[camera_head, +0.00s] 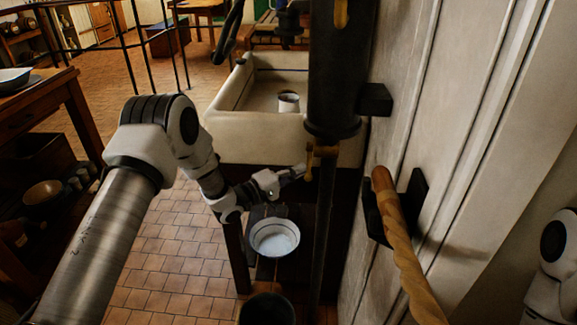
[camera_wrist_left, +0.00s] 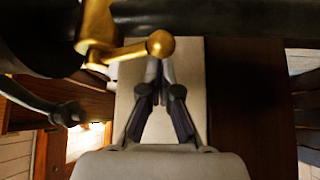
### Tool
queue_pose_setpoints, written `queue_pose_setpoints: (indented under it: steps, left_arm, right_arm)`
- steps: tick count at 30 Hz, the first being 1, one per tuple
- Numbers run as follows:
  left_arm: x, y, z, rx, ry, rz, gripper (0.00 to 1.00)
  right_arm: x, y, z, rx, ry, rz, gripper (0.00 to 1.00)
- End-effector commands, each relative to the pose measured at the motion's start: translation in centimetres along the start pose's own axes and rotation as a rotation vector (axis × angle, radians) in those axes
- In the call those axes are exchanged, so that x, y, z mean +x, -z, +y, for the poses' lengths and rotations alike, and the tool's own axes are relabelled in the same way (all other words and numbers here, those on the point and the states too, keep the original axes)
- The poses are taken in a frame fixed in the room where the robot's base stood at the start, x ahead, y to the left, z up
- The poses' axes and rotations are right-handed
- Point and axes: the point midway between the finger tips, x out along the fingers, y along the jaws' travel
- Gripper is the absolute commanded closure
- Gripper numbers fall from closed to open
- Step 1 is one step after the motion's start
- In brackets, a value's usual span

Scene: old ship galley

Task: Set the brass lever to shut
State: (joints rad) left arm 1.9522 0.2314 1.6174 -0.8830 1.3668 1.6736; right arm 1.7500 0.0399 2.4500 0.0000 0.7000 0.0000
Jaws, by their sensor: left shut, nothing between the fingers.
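The brass lever (camera_head: 310,163) is small in the head view, low on the dark vertical pipe (camera_head: 334,75). In the left wrist view the brass lever (camera_wrist_left: 130,51) runs sideways from a brass fitting (camera_wrist_left: 97,30) and ends in a round ball knob. My left gripper (camera_head: 296,172) is beside the lever in the head view. In the left wrist view its fingertips (camera_wrist_left: 160,66) are together and empty, at the ball end, partly hidden behind the knob. I cannot tell whether they touch it. My right gripper is out of view.
A white bowl (camera_head: 275,238) sits below, with a dark bucket (camera_head: 266,309) nearer. A rope-wound wooden bar (camera_head: 403,245) is along the right wall. Open tiled floor (camera_head: 175,250) lies left of the sink.

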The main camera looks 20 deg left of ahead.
Motion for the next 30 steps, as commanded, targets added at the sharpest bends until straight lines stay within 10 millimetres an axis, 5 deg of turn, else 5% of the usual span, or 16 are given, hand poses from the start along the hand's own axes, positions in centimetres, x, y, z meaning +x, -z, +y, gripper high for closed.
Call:
queue_pose_setpoints:
  steps: [30]
  left_arm:
    - [-0.7, -1.2, 0.4, -0.065, 0.052, 0.000, 1.00]
  right_arm:
    - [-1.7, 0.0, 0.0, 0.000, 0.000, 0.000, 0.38]
